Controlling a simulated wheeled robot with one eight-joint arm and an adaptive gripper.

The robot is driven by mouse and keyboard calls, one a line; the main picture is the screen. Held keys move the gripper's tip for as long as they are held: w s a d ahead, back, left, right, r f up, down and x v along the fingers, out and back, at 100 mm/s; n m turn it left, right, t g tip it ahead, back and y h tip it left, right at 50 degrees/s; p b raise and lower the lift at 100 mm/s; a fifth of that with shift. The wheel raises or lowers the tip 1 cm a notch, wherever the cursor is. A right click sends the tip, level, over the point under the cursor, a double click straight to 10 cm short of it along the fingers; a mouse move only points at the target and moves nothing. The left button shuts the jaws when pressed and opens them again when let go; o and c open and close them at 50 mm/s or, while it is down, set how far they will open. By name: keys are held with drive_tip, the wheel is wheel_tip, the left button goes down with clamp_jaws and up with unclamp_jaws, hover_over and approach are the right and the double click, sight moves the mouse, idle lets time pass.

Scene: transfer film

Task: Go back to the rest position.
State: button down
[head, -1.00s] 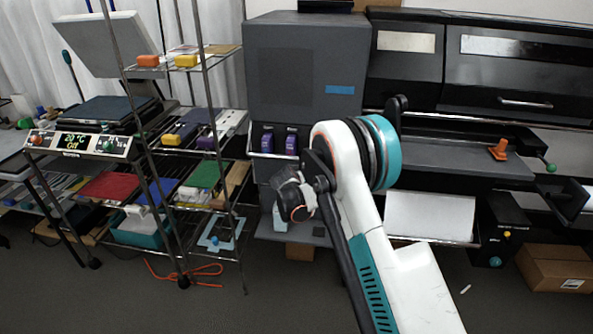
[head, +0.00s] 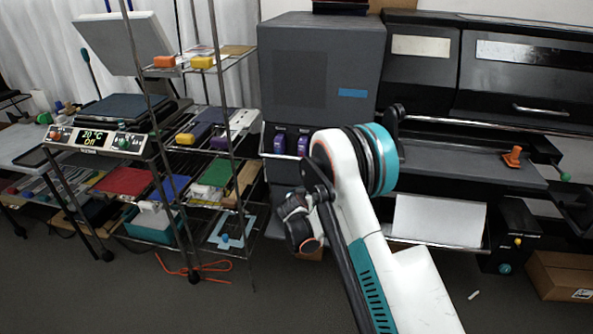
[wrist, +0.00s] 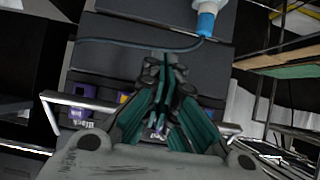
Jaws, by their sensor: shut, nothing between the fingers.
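In the wrist view my gripper (wrist: 165,70) has its dark, teal-sided fingers drawn together at the tips, with nothing between them. In the head view my white and teal arm is folded in the middle, and the dark wrist end hangs at its left; the fingertips cannot be made out there. The wrist view shows the dark front of a machine and purple cartridges (wrist: 78,113) behind the fingers, apart from them as far as I can tell.
The big grey cabinet (head: 318,85) and black printer (head: 520,85) stand behind my arm. At left are a wire rack (head: 237,150) and a heat press with display (head: 97,138). A cardboard box (head: 560,275) sits at right. An orange cable (head: 195,270) lies on the floor.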

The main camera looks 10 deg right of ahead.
drive_tip(key=s+d+r+g, duration=0.1)
drive_tip(key=s+d+r, duration=0.1)
drive_tip(key=s+r, duration=0.35)
drive_tip(key=s+d+r+n, duration=0.1)
drive_tip(key=s+r, duration=0.1)
drive_tip(key=r, duration=0.7)
drive_tip(key=s+d+r+g, duration=0.1)
drive_tip(key=s+d+r, duration=0.1)
drive_tip(key=s+r, duration=0.35)
drive_tip(key=s+d+r+n+y, duration=0.1)
drive_tip(key=s+d+r+y, duration=0.15)
drive_tip(key=s+r, duration=0.9)
drive_tip(key=s+f+n+g+y, duration=0.1)
drive_tip(key=s+f, duration=0.2)
drive_tip(key=s, duration=2.1)
drive_tip(key=shift+s+n+g, duration=0.3)
drive_tip(key=shift+s+g, duration=0.1)
drive_tip(key=shift+d, duration=0.1)
